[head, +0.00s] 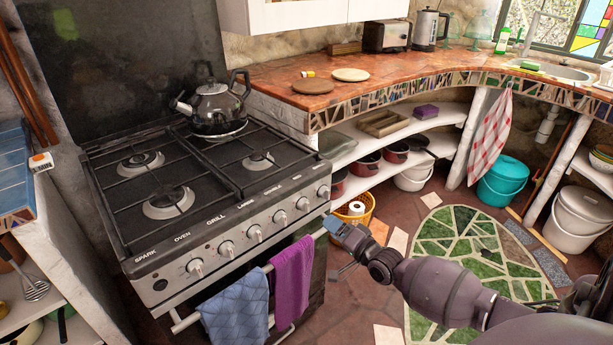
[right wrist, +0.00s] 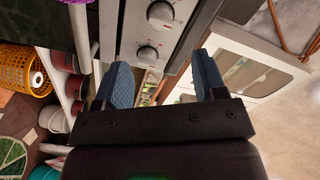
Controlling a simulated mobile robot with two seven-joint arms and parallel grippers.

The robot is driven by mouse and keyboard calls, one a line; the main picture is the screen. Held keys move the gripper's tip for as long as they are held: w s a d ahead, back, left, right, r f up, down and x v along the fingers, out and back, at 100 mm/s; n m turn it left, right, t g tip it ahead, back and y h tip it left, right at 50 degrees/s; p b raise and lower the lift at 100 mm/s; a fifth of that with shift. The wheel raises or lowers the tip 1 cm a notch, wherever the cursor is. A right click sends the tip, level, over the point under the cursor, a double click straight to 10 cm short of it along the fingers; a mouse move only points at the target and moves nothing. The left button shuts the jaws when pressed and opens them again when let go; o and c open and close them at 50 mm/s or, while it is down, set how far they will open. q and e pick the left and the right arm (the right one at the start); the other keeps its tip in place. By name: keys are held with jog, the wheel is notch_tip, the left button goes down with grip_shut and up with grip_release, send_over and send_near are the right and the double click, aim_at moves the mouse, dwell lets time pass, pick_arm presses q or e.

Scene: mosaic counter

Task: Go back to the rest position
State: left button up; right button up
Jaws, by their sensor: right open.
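My right arm reaches in from the lower right of the head view. Its gripper (head: 335,228) is in front of the stove's right front corner, above the tiled floor. In the right wrist view the two blue fingers of the gripper (right wrist: 162,72) stand wide apart with nothing between them. Stove knobs show beyond the fingers there. My left gripper is in neither view.
The stove (head: 225,215) carries a kettle (head: 215,105). A blue towel (head: 237,310) and a purple towel (head: 292,275) hang on its front rail. A yellow basket (head: 355,208) stands beside it. Open floor (head: 345,285) lies around my right arm.

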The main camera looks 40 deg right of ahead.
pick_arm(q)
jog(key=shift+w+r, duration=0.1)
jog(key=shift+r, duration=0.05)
pick_arm(e)
jog(key=s+a+f+n+g+y+p, duration=0.1)
jog(key=s+a+n+g, duration=0.15)
jog(key=a+n, duration=0.3)
jog(key=s+a+n+g+p, duration=0.1)
jog(key=s+a+n, duration=0.35)
jog(key=n, duration=0.25)
pick_arm(q)
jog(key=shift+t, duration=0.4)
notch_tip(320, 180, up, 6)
jog(key=p, duration=0.5)
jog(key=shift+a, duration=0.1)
pick_arm(e)
jog(key=s+a+g+h, duration=0.1)
jog(key=s+a, duration=0.2)
jog(key=s, duration=0.8)
jog(key=s+a+g+h, duration=0.1)
jog(key=s+a, duration=0.3)
jog(key=s, duration=0.7)
jog(key=shift+g+h, duration=0.3)
jog(key=shift+g, duration=0.45)
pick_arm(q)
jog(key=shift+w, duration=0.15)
pick_arm(e)
jog(key=shift+a, duration=0.15)
